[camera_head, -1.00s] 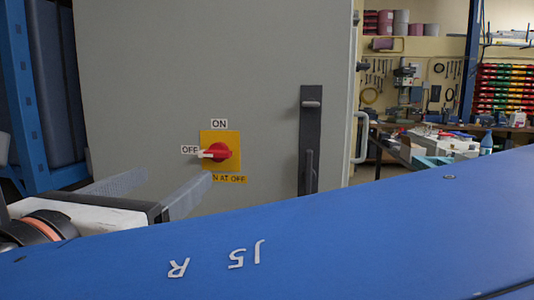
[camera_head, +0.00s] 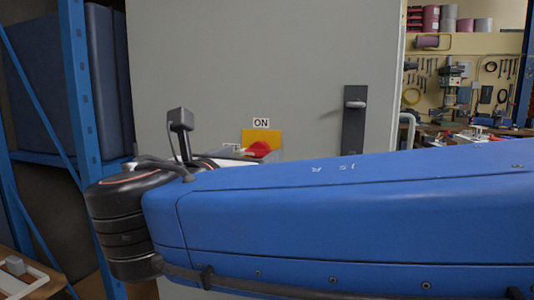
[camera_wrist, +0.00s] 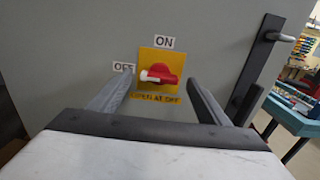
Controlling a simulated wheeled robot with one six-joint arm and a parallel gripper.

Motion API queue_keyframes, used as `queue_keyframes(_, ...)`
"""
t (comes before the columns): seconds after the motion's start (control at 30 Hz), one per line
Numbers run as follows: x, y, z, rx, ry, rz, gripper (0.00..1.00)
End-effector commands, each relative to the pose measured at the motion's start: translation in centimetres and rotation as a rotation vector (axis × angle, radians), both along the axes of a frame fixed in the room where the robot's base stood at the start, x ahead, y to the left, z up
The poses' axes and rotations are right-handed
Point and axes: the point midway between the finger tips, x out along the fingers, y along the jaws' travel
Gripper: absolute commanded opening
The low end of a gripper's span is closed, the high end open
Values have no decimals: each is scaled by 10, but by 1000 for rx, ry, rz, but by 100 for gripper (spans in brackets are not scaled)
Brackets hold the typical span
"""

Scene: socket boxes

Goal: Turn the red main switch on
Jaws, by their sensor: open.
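The red main switch (camera_wrist: 160,74) sits on a yellow plate (camera_wrist: 173,57) on the grey cabinet door. Its handle lies level, with its white-marked end pointing left to the OFF label (camera_wrist: 124,68). The ON label (camera_wrist: 164,42) is above the plate. My gripper (camera_wrist: 158,90) is open and empty, with one finger to the left and one to the right of the switch in the wrist view. I cannot tell how far the fingertips are from the door. In the head view the red switch (camera_head: 262,149) is partly hidden by my arm, and the gripper fingers are mostly hidden.
The grey cabinet (camera_head: 250,60) has a dark door latch (camera_head: 355,115) right of the switch. A blue rack (camera_head: 82,90) stands at the left. A workbench with tools (camera_head: 470,132) is at the back right.

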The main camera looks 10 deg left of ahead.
Motion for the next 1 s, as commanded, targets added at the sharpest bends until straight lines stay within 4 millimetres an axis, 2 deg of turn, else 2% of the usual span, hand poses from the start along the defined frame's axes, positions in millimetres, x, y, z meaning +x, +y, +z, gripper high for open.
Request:
queue_keyframes(0.23,22,-2,0,0,0,-2,70)
queue_keyframes(0.6,25,-2,0,0,-1,0,70)
queue_keyframes(0.63,25,-2,0,0,-1,0,68)
queue_keyframes(0.8,25,-2,0,0,0,0,29)
queue_keyframes(1.0,25,-2,0,6,0,0,29)
